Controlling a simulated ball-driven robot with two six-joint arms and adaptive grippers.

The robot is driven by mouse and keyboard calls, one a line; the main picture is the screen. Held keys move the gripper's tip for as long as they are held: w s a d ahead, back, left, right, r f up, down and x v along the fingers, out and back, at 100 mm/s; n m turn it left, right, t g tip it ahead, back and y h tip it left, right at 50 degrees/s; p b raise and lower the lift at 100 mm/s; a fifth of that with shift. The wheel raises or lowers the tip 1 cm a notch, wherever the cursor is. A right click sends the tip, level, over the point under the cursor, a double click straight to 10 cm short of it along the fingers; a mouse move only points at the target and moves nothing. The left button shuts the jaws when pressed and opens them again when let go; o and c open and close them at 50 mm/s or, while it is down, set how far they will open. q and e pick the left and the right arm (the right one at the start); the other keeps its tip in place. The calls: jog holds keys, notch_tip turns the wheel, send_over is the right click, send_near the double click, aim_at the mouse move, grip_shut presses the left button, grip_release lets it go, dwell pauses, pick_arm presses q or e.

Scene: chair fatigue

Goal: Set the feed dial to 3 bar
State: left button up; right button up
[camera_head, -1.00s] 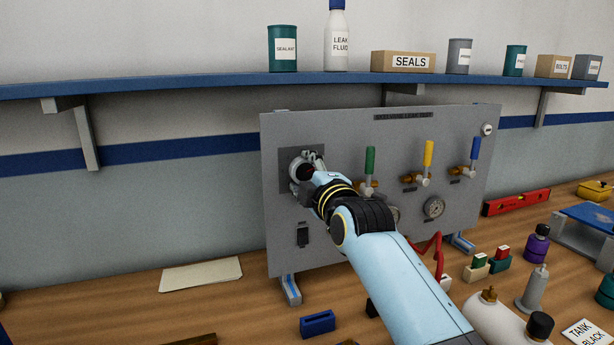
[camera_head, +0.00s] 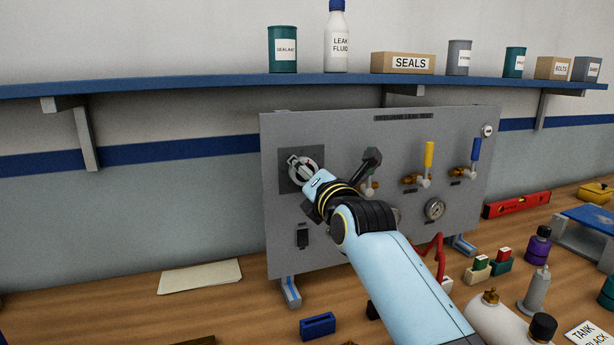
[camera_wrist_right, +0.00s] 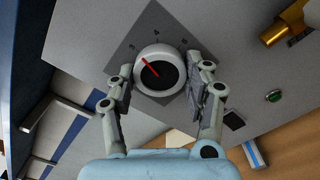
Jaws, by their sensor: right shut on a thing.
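The feed dial (camera_wrist_right: 143,55) is a round white knob with a dark centre and a red pointer, on a dark square plate at the panel's upper left. It also shows in the head view (camera_head: 293,161), partly covered by my right gripper (camera_head: 303,172). In the right wrist view my right gripper (camera_wrist_right: 165,72) has one finger on each side of the knob and is shut on it. The red pointer slants to the upper left in that view. My left gripper is not in view.
A shelf (camera_head: 200,83) runs above.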

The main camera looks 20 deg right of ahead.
jog(key=shift+f+n, duration=0.1)
jog(key=shift+n, duration=1.1)
jog(key=o, duration=1.2)
jog(key=shift+s, duration=0.1)
jog(key=s, duration=1.2)
jog(key=shift+d, duration=0.2)
jog(key=shift+w, duration=0.1)
